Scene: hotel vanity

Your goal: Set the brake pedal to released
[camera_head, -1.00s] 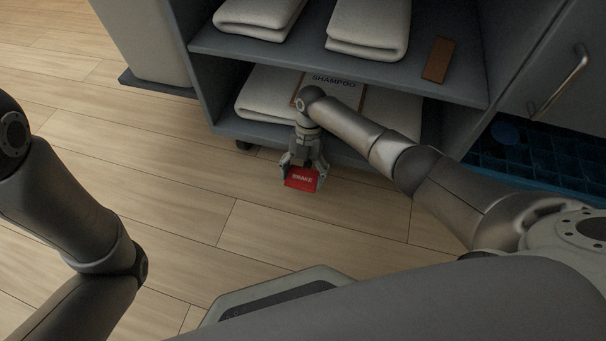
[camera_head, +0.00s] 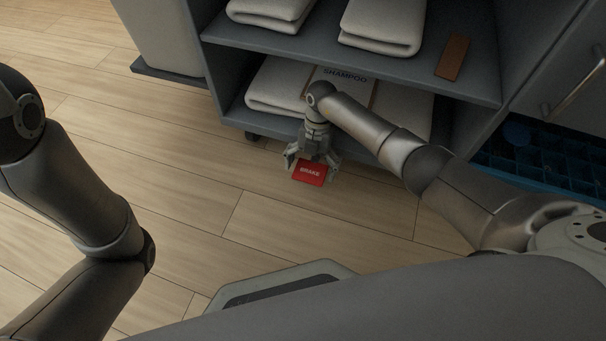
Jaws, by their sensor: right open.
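The red brake pedal (camera_head: 310,173), marked BRAKE, sticks out low at the front of the grey shelf cart (camera_head: 350,66), just above the wooden floor. My right gripper (camera_head: 311,168) is open over the pedal, with its fingers at the pedal's left and right sides. Whether the fingers touch the pedal cannot be told. The gripper hides the pedal's rear part and its mount. My left arm comes in at the left edge, but its gripper is out of view.
Folded towels (camera_head: 381,27) and a brown block (camera_head: 453,57) lie on the upper shelf. A shampoo-labelled item (camera_head: 346,76) and more towels are on the lower shelf. A blue crate (camera_head: 545,160) stands at right. The floor (camera_head: 190,190) in front is clear.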

